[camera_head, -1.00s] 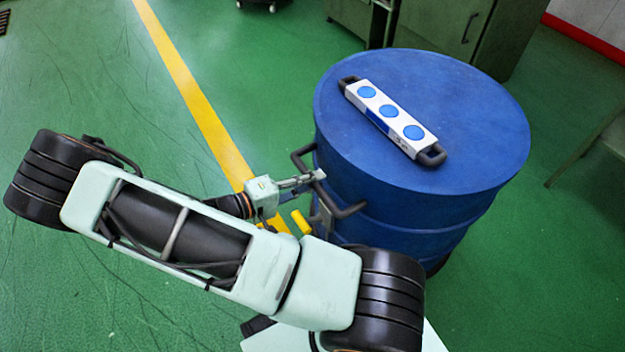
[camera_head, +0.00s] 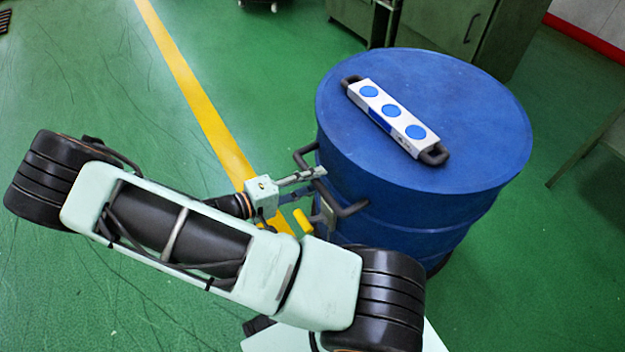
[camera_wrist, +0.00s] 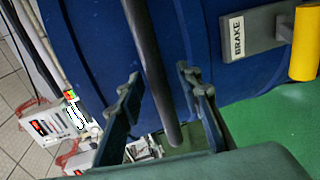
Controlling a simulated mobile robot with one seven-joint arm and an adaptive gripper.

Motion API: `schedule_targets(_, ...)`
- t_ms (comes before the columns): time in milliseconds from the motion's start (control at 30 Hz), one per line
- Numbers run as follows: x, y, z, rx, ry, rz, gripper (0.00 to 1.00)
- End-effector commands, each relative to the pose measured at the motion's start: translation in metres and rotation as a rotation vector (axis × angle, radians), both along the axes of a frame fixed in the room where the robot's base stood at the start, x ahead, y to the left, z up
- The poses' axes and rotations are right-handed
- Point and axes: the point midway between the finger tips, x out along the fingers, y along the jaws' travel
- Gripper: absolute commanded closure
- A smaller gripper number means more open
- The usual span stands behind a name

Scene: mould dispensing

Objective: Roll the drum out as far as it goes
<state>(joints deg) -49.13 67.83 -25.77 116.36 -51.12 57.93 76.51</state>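The blue drum (camera_head: 420,120) stands upright on the floor, right of centre in the head view, and its side fills much of the wrist view (camera_wrist: 195,35). A dark bar handle (camera_head: 350,209) sticks out from its left side. In the wrist view a dark bar (camera_wrist: 150,70) runs between the two fingers of my gripper (camera_wrist: 162,100), with gaps on both sides. My gripper (camera_head: 308,178) is open around the bar, beside the drum. A brake lever with a yellow grip (camera_wrist: 305,45) and a BRAKE label (camera_wrist: 237,38) sits to the right.
A white bar with blue discs and dark end handles (camera_head: 393,115) lies on the drum lid. Green cabinets (camera_head: 455,25) stand behind the drum. A green table or bench (camera_head: 600,140) is at the right edge. Green floor with a yellow line (camera_head: 190,85) is open at the left.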

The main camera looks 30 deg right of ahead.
Motion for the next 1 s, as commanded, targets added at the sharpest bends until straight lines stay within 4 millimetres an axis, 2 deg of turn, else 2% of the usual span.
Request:
schedule_targets(133,0.000,0.003,0.001,-0.001,0.000,0.000,0.68)
schedule_targets(267,-0.001,0.018,0.004,0.001,-0.002,0.002,0.68)
schedule_targets(600,-0.006,0.088,0.018,0.003,-0.001,0.005,0.68)
schedule_targets(700,-0.007,0.103,0.021,0.002,-0.003,0.004,0.68)
schedule_targets(833,-0.009,0.114,0.023,0.001,0.000,0.002,0.68)
schedule_targets(1000,-0.010,0.118,0.025,0.000,0.000,0.001,0.68)
